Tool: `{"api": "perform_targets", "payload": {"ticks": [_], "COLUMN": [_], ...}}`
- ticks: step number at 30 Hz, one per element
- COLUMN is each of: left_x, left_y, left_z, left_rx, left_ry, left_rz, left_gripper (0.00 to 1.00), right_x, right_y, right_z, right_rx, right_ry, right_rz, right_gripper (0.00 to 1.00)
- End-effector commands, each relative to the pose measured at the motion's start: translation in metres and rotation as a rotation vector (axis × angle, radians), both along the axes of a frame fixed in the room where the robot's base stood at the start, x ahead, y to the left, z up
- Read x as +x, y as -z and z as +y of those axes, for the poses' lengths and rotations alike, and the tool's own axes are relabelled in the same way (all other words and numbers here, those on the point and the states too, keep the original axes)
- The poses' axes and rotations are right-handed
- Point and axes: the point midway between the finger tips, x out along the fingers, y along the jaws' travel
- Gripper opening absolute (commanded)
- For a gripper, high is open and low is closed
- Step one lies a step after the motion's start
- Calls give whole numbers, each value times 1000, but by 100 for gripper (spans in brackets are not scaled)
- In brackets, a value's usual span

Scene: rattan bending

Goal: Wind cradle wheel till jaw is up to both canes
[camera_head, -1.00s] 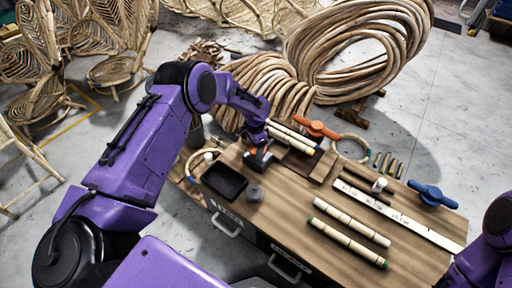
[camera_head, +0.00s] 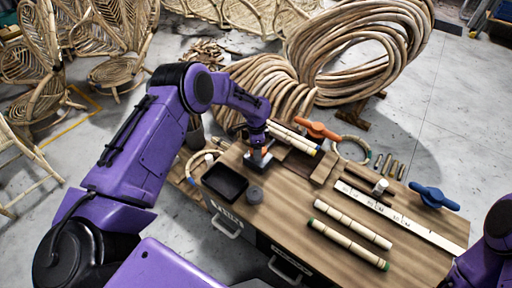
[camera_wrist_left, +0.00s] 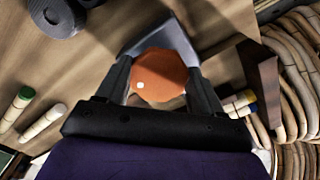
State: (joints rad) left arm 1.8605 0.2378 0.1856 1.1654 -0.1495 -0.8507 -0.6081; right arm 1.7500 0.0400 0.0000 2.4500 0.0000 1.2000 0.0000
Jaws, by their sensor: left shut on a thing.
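An orange wheel (camera_wrist_left: 160,76) sits between the fingers of my left gripper (camera_wrist_left: 158,80) in the left wrist view. In the head view that gripper (camera_head: 259,158), shut on the wheel, is at the bench's back left corner and mostly covers it. Two pale canes (camera_head: 293,137), one with a yellow end and one with a blue end, lie side by side just right of the gripper. Their ends also show in the left wrist view (camera_wrist_left: 240,103), beside a dark brown wooden block (camera_wrist_left: 262,82). The gap between jaw and canes cannot be made out. My right gripper is out of view.
A black tray (camera_head: 224,182) and a grey round piece (camera_head: 254,195) stand near the gripper. Rattan coils (camera_head: 270,90) stand behind.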

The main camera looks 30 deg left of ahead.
Motion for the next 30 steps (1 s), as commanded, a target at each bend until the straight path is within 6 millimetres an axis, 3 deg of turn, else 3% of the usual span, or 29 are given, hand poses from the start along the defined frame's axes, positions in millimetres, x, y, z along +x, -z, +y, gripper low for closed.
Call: {"api": "perform_targets", "payload": {"ticks": [3,4,6,14,17,25,30], "left_x": [0,0,0,0,1,1,1], "left_y": [0,0,0,-1,-11,-74,-100], "left_z": [0,0,0,0,0,0,0], "left_rx": [1,1,1,0,0,0,0], "left_ry": [2,2,1,0,0,0,0], "left_rz": [1,1,1,0,-1,-4,-1], "left_gripper": [36,76,92,92,92,92,92], "right_x": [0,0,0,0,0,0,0], "right_y": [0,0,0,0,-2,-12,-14], "right_z": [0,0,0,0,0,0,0], "right_rx": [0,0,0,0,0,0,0], "right_ry": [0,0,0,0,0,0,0], "right_rz": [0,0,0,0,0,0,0], "right_gripper": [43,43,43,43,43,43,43]}}
